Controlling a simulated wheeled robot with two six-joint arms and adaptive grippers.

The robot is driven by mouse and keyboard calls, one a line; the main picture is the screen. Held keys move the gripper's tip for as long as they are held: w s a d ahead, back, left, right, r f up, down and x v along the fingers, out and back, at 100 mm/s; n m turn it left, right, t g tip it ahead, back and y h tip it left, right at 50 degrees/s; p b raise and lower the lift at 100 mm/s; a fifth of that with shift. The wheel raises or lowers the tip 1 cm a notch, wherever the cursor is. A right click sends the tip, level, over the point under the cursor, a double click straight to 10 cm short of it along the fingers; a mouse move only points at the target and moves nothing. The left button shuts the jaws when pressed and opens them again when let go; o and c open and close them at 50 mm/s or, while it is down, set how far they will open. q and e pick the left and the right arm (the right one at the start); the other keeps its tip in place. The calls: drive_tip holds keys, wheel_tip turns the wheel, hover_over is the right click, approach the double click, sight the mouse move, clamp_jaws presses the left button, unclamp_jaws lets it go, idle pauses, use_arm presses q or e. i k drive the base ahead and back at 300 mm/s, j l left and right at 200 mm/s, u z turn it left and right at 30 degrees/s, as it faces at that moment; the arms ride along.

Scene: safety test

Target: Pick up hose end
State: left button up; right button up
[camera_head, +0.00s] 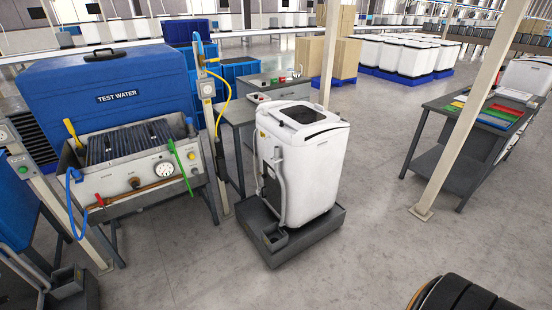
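Several hoses show, and I cannot tell which one the task means. A grey hose (281,185) runs down the side of the white washing machine (309,165), and its lower end is near the corner of the dark tray (325,231) under the machine. A blue hose (69,200) loops down at the left of the blue TEST WATER tank unit (120,90). A yellow hose (228,88) arcs from the post beside the tank. Neither of my grippers is in view.
A dark table with coloured parts (490,112) stands at the right, beside a pale post (467,115). A grey workbench (240,110) stands behind the washing machine. Floor (375,225) is clear right of the tray. A dark rounded object (468,293) fills the bottom right corner.

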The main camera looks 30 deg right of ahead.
sight(276, 157)
drive_tip(key=i+z, duration=0.1)
drive_tip(key=z, duration=0.65)
drive_tip(key=i+j+z, duration=0.7)
drive_tip(key=j, duration=0.2)
drive_tip(key=i+j+z, duration=0.2)
drive_tip(key=j, duration=0.2)
drive_tip(key=i+j+z, duration=0.1)
drive_tip(key=j+z, duration=0.15)
drive_tip(key=j, duration=0.1)
